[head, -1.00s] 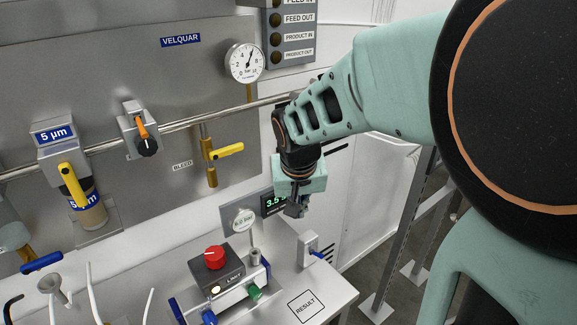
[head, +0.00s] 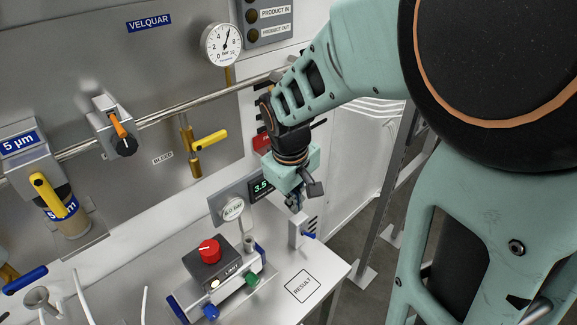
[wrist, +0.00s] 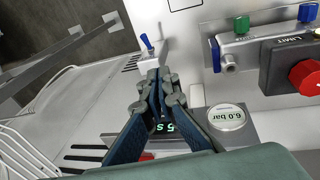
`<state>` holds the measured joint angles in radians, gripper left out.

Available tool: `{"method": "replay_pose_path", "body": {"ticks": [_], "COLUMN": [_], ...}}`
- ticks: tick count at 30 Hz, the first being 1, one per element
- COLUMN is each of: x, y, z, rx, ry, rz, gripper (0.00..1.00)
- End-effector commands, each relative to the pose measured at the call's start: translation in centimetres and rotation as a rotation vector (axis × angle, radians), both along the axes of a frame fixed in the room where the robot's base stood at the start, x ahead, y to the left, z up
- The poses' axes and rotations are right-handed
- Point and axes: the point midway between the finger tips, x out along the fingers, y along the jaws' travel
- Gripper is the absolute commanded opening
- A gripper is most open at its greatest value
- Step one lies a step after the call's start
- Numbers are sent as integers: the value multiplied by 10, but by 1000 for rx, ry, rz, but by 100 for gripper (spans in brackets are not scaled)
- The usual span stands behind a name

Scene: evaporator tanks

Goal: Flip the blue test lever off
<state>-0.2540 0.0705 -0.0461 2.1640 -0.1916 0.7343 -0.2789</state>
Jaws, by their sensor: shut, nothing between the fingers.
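A small blue lever (head: 309,235) sticks out from a pale box (head: 297,230) at the right end of the bench. In the wrist view the same lever (wrist: 146,41) stands just beyond my fingertips, and its box (wrist: 150,58) is beside it. My gripper (head: 296,205) is shut and empty, pointing down just above the box. In the wrist view my closed gripper (wrist: 157,74) appears apart from the lever, with a small gap. The lever's label cannot be read.
A test unit with a red knob (head: 208,250), a blue knob (head: 210,312) and a green knob (head: 252,279) stands left of the box. A 6.0 bar gauge (wrist: 226,116) and a green display (head: 262,187) are close to my gripper. The RESULT square (head: 303,286) is clear.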

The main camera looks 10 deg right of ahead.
Motion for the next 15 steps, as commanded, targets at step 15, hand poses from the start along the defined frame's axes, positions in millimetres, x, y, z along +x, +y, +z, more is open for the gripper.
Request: {"method": "replay_pose_path", "body": {"ticks": [15], "x": [12], "y": [-5], "z": [-66], "rx": [0], "ry": [1], "rz": [-1], "gripper": [0]}}
